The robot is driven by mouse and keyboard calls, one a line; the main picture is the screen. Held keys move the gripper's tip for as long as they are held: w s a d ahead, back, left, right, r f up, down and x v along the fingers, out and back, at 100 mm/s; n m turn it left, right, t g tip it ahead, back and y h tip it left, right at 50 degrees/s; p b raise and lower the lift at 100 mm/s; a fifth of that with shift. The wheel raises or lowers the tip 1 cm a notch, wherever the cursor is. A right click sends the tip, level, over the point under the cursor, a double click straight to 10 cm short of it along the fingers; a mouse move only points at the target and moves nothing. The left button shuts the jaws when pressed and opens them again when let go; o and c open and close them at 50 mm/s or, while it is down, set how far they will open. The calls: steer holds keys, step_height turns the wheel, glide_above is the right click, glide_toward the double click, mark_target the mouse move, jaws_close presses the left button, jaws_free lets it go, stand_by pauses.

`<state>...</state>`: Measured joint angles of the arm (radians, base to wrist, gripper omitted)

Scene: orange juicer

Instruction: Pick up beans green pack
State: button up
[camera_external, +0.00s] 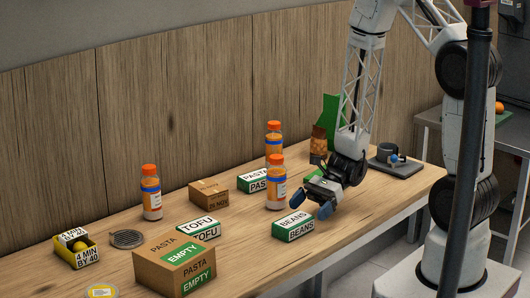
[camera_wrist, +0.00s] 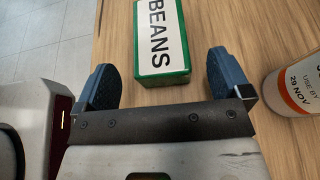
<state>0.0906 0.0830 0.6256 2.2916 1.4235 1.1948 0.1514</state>
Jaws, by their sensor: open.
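The beans green pack (camera_external: 294,226) is a green box with a white label reading BEANS. It lies flat near the front edge of the table in the external view. My gripper (camera_external: 311,204) is open above and beside the pack, with blue fingertips. In the wrist view my gripper (camera_wrist: 160,82) has one finger to each side of the pack's near end, with gaps on both sides. Nothing is held.
An orange-capped bottle (camera_external: 276,184) stands close behind the pack; a bottle (camera_wrist: 297,85) also shows at right in the wrist view. A tofu pack (camera_external: 198,229), a pasta box (camera_external: 174,263) and a green pasta pack (camera_external: 256,182) are nearby. The table's front edge is close.

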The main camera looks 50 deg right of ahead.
mark_target(300, 216)
steer(key=shift+a, duration=0.15)
steer(key=shift+x, duration=2.45)
steer(key=shift+r, duration=0.1)
steer(key=c, duration=1.1)
